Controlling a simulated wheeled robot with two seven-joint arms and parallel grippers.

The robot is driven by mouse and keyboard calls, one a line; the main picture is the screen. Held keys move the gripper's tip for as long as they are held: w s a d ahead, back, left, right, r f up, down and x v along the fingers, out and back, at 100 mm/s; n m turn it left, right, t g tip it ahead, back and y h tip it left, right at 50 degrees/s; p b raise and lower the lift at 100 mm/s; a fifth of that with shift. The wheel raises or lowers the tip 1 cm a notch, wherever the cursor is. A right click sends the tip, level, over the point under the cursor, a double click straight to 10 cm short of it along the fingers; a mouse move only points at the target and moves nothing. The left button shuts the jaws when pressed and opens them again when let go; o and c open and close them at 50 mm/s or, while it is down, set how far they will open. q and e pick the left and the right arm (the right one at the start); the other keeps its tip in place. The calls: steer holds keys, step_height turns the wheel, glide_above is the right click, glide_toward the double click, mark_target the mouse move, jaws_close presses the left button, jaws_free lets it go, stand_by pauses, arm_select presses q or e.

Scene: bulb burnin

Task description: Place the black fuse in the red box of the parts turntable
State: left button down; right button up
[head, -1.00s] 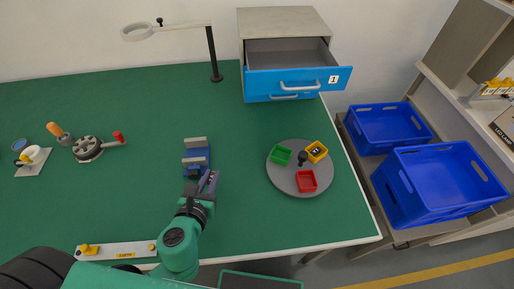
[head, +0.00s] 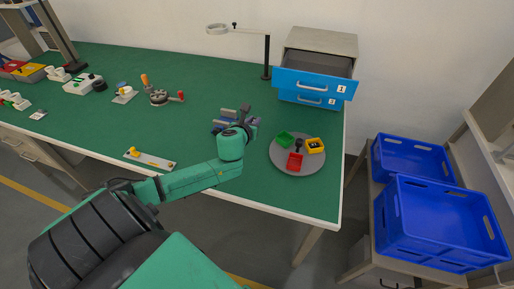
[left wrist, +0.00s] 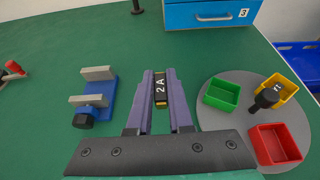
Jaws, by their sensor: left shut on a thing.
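My left gripper (left wrist: 160,82) has purple fingers shut on the black fuse (left wrist: 160,90), marked "2A", with yellowish parts at its edges. In the head view the left gripper (head: 246,122) is beside the blue vise, left of the turntable; I cannot make out the fuse there. The grey parts turntable (head: 314,166) stands near the table's right edge and shows at right in the left wrist view (left wrist: 222,118). Its red box (head: 295,161) is on the near side and looks empty in the left wrist view (left wrist: 274,146). My right gripper is out of view.
The turntable also bears a green box (head: 284,139), a yellow box (head: 315,146) with something dark inside, and a black knob (left wrist: 267,97). The blue vise (left wrist: 97,98) stands left of the gripper. A blue drawer (head: 310,87) stands open behind. Blue crates (head: 440,225) are at right.

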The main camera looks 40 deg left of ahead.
arm_select(q)
steer(key=b, duration=0.2)
glide_above(255, 148)
step_height(255, 148, down, 8)
steer(key=shift+d, duration=0.1)
step_height(255, 148, down, 3)
steer(key=shift+w+f+b, duration=0.1)
steer(key=shift+b, duration=0.65)
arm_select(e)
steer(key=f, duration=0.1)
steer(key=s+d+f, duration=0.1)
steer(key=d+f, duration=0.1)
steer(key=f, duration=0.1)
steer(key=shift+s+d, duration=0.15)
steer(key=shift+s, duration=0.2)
arm_select(q)
steer(key=c, duration=0.9)
jaws_free()
steer(key=shift+o, duration=0.3)
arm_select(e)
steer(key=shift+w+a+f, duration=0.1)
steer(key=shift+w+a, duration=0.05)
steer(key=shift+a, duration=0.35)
